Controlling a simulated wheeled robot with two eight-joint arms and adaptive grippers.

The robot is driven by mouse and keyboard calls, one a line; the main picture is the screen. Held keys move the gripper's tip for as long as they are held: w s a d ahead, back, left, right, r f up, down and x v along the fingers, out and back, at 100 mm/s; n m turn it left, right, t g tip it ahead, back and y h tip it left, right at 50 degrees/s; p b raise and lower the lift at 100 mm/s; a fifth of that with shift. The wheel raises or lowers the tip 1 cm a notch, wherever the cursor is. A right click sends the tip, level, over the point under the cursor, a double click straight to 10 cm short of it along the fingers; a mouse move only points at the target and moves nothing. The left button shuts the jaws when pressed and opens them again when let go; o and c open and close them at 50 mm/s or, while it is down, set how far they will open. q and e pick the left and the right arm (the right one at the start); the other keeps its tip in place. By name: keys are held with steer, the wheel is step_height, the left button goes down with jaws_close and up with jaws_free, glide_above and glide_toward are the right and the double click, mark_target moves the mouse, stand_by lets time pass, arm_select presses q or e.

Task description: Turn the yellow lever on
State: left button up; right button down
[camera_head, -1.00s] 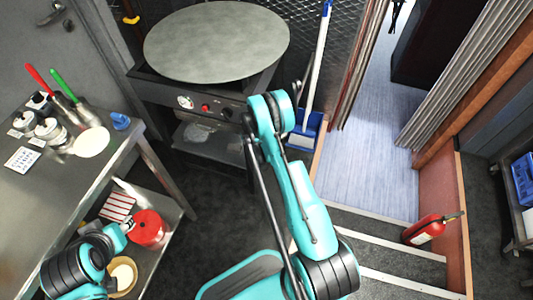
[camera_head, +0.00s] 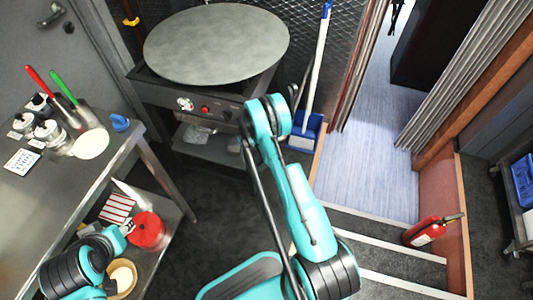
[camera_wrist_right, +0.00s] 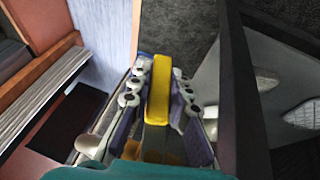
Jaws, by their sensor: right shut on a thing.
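A yellow lever bar (camera_wrist_right: 158,98) stands between the two fingers of my right gripper (camera_wrist_right: 160,70) in the right wrist view. The fingers are closed against both its sides. In the head view my right arm reaches to the right side of the griddle stand; its elbow and forearm hide the held lever there. Another small yellow handle (camera_head: 131,20) shows on the wall pipe left of the griddle, apart from both grippers. My left gripper (camera_head: 127,228) is low at the left, by a red pot; its fingers are too small to read.
A round griddle plate (camera_head: 215,42) sits on a dark stand with a red knob (camera_head: 205,109). A blue dustpan (camera_head: 306,132) with a broom stands right of it. A steel table (camera_head: 55,195) is at left, a red extinguisher (camera_head: 427,231) at right by steps.

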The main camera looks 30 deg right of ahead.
steer(key=shift+s+d+r+n+g+h, duration=0.2)
steer(key=shift+s+d+g+h, duration=0.15)
steer(key=shift+g+h, duration=0.25)
steer(key=shift+s+d+r+n+g+h, duration=0.2)
steer(key=shift+s+d+g+h, duration=0.15)
steer(key=shift+g+h, duration=0.25)
steer(key=shift+s+d+r+g+h, duration=0.45)
steer(key=shift+s+g+h, duration=0.1)
steer(key=shift+g+h, duration=0.35)
steer(key=c, duration=1.4)
jaws_free()
steer(key=v, duration=1.2)
